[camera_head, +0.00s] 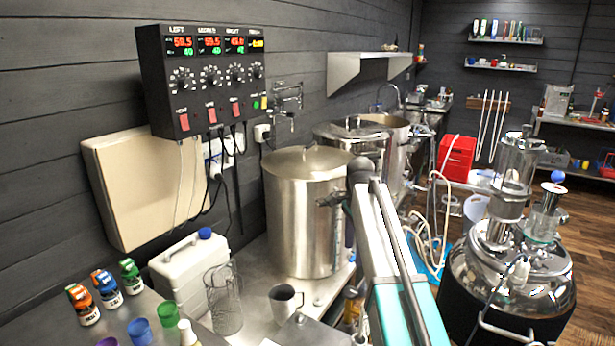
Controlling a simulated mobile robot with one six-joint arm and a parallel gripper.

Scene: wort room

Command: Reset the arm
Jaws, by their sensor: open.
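My arm (385,250), white and teal with grey rails, rises from the bottom edge right of centre. It reaches up to a dark joint (360,170) in front of the steel kettles. Beyond that joint the arm is mostly hidden behind its own link.
A lidded steel kettle (300,215) stands close left of my arm, with more kettles behind. A glass-topped steel vessel (510,265) stands close right. A glass pitcher (224,300), steel mug (285,302) and white jerrycan (190,265) stand left. Wooden floor is open at far right.

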